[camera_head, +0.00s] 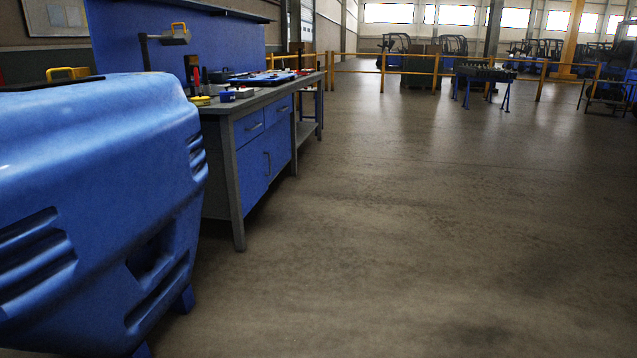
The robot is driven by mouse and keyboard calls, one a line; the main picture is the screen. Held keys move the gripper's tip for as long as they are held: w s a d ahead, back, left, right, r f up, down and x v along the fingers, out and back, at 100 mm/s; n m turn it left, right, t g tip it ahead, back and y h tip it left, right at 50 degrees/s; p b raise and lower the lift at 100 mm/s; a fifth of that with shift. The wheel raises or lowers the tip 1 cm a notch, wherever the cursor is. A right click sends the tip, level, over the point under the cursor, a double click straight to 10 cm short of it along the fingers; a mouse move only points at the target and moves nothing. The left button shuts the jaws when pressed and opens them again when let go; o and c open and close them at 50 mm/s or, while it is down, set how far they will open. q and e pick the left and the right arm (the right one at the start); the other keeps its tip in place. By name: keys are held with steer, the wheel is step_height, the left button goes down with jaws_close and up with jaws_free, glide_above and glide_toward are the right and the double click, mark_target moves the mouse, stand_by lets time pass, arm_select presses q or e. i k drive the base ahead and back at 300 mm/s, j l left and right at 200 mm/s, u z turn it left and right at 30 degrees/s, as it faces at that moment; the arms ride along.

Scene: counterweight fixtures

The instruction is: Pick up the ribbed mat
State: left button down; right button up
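I cannot make out a ribbed mat in the head view. A dark, flat, thin strip (50,84) lies on top of the blue machine body at the left edge, but I cannot tell whether it is the mat. Neither of my grippers is in view.
A large blue ribbed-sided counterweight (100,200) fills the left. Behind it stands a workbench (265,105) with blue drawers and several tools. A yellow railing (437,70), a dark rack on blue legs (482,80) and forklifts (395,45) stand far back. The floor (430,220) at centre and right is clear.

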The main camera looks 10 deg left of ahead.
mark_target(50, 82)
steer(key=i+u, duration=0.35)
steer(key=i+l+u, duration=0.2)
steer(key=i+u, duration=0.15)
steer(key=i, duration=0.15)
steer(key=i+l+u, duration=0.3)
steer(key=i+j, duration=0.05)
steer(key=i, duration=0.05)
